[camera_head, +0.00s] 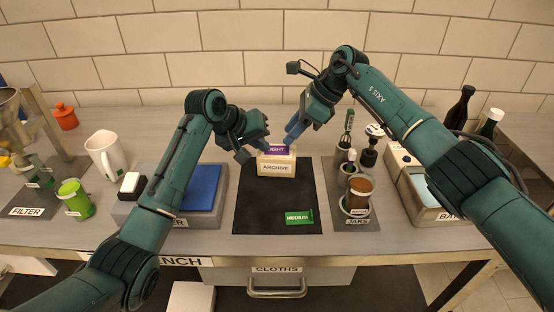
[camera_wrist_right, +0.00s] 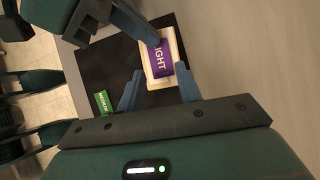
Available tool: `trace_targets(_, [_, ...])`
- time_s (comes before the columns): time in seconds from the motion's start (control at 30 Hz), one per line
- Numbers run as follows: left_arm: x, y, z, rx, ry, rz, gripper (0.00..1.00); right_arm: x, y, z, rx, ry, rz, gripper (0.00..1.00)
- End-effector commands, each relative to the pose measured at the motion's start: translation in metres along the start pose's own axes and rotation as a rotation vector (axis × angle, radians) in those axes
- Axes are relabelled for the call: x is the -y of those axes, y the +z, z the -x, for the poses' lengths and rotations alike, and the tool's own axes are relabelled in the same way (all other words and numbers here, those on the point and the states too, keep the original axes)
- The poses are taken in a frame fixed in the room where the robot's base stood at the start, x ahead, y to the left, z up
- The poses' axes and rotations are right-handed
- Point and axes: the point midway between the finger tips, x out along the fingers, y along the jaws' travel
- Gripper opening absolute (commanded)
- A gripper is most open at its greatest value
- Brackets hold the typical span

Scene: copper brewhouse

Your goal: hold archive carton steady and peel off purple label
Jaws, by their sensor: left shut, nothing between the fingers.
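The archive carton (camera_head: 277,168) is a small cream box marked ARCHIVE, upright at the back of a dark mat (camera_head: 270,205). The purple label (camera_head: 284,150) lies on its top; "IGHT" is readable. The label also shows in the right wrist view (camera_wrist_right: 160,56). My left gripper (camera_head: 251,151) is shut and empty at the carton's left side; I cannot tell whether it touches. My right gripper (camera_head: 292,133) is above and behind the carton. In the right wrist view its two fingers (camera_wrist_right: 158,88) are apart, with nothing between them, pointing toward the carton.
A green MEDIUM label (camera_head: 299,217) lies on the mat's front right. A blue-topped tray (camera_head: 203,188) stands left of the mat. A tray of jars (camera_head: 355,218) stands on the right. A white jug (camera_head: 108,157) and green cup (camera_head: 75,199) are farther left. The mat's middle is clear.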

Motion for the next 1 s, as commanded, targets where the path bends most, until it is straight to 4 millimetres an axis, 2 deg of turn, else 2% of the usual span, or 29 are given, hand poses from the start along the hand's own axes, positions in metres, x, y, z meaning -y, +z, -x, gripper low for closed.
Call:
trace_targets(0.03, [0.005, 0.008, -0.007, 0.024, -0.010, 0.005, 0.00, 0.000, -0.002, -0.003, -0.001, 0.001, -0.001, 0.35])
trace_targets(0.63, [0.005, 0.008, -0.007, 0.024, -0.010, 0.005, 0.00, 0.000, -0.015, -0.022, -0.001, 0.000, 0.000, 0.35])
trace_targets(1.0, [0.005, 0.008, -0.007, 0.024, -0.010, 0.005, 0.00, 0.000, -0.016, -0.025, 0.000, 0.000, 0.000, 0.35])
